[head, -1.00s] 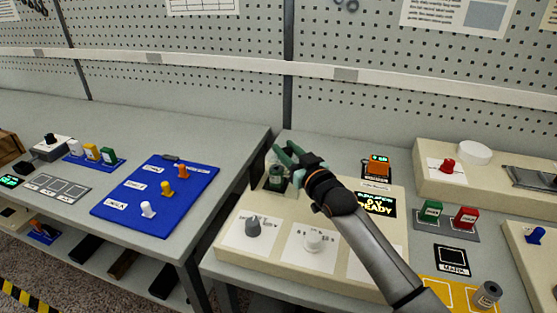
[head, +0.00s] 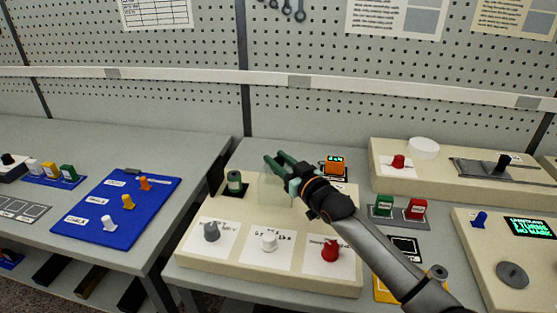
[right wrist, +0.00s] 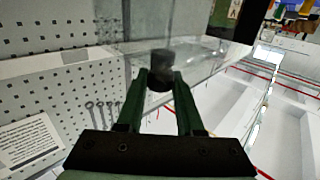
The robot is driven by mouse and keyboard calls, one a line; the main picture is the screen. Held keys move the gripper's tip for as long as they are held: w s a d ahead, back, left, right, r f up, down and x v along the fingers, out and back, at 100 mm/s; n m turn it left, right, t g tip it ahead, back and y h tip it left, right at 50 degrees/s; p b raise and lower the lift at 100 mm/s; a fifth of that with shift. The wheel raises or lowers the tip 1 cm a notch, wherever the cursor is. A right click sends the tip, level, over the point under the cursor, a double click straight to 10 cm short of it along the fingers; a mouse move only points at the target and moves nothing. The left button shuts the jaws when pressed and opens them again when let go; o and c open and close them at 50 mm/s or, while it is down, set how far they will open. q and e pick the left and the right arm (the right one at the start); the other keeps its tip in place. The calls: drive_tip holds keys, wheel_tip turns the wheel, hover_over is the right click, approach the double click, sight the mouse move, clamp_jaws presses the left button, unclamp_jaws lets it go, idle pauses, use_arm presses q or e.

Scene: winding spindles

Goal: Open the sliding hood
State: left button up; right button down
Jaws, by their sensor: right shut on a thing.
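The sliding hood (head: 274,190) is a clear, see-through box on the beige console (head: 200,262). My left gripper is not in view.
Grey (head: 211,232), white (head: 268,242) and red (head: 330,250) knobs line the console's front. An orange-lit device (head: 335,165) stands behind my right arm. Green and red blocks (head: 415,209) stand to the right. A blue board (head: 122,212) lies on the left table.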

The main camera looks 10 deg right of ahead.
drive_tip(key=c, duration=0.5)
unclamp_jaws()
drive_tip(key=shift+c, duration=0.2)
drive_tip(key=shift+r, duration=0.1)
drive_tip(key=shift+r, duration=0.3)
wheel_tip(320, 180, up, 3)
drive_tip(key=shift+f, duration=0.15)
drive_tip(key=s+a+r, duration=0.1)
drive_tip(key=s+r, duration=0.8)
drive_tip(key=s, duration=0.5)
drive_tip(key=shift+a+r, duration=0.25)
drive_tip(key=shift+a, duration=0.05)
